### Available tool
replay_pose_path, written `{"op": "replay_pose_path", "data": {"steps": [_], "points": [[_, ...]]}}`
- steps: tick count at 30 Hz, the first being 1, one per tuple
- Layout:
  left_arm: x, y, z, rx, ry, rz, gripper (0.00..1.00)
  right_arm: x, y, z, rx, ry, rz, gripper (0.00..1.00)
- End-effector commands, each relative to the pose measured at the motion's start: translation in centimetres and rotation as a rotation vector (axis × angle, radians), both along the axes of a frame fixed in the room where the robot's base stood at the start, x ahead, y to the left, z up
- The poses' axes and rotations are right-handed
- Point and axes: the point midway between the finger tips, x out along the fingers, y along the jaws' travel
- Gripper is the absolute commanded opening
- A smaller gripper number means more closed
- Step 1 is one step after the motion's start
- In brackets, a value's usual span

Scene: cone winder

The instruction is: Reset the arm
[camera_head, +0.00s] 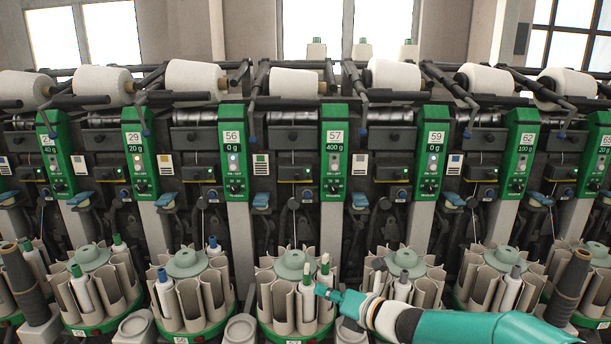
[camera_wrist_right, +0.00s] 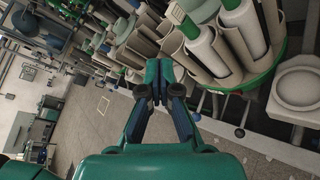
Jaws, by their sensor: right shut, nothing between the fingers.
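My right gripper (camera_head: 322,291) comes in from the lower right in the head view. Its fingertips are in front of the bobbin magazine (camera_head: 284,320) below the unit marked 57 (camera_head: 336,135), beside a bobbin with a light tip (camera_head: 325,268). I cannot tell whether they touch. In the right wrist view the gripper (camera_wrist_right: 160,93) has its fingers together with nothing between them. Bobbins in grey holders (camera_wrist_right: 210,55) stand just beyond it to the upper right. My left gripper is in neither view.
A row of winding units with green panels (camera_head: 234,150) spans the head view, with white yarn cones (camera_head: 196,80) above. Several round magazines (camera_head: 190,300) stand along the front. A pale round cup (camera_wrist_right: 298,85) is at the right in the wrist view. Grey floor (camera_wrist_right: 85,115) is open at the left.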

Motion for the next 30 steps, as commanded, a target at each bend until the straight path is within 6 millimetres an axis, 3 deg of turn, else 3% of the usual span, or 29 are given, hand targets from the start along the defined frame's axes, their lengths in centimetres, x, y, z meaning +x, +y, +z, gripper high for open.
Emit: {"op": "replay_pose_path", "data": {"steps": [7, 11, 14, 19, 24, 28, 29, 30], "points": [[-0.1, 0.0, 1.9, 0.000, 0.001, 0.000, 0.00, -2.7, -2.2, -7.9, 0.097, 0.284, -0.111, 0.00], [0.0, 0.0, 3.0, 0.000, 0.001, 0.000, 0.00, -6.0, -3.6, -13.6, 0.237, 0.563, -0.256, 0.00], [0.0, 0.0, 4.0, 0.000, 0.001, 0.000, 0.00, -10.7, -4.7, -18.9, 0.409, 0.878, -0.457, 0.00], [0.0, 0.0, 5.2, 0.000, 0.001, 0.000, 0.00, -21.4, -6.3, -26.2, 0.765, 1.437, -0.977, 0.00], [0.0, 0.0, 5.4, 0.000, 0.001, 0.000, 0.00, -32.3, -6.9, -29.5, 1.128, 1.800, -1.665, 0.00], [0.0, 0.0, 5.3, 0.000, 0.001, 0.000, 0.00, -36.4, -7.4, -29.8, 1.383, 1.834, -2.099, 0.00], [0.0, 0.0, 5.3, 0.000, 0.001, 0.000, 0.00, -36.8, -7.5, -29.9, -1.402, -1.781, 2.119, 0.00], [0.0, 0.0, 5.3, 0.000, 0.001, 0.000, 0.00, -37.2, -7.7, -29.9, -1.396, -1.683, 2.094, 0.00]]}}
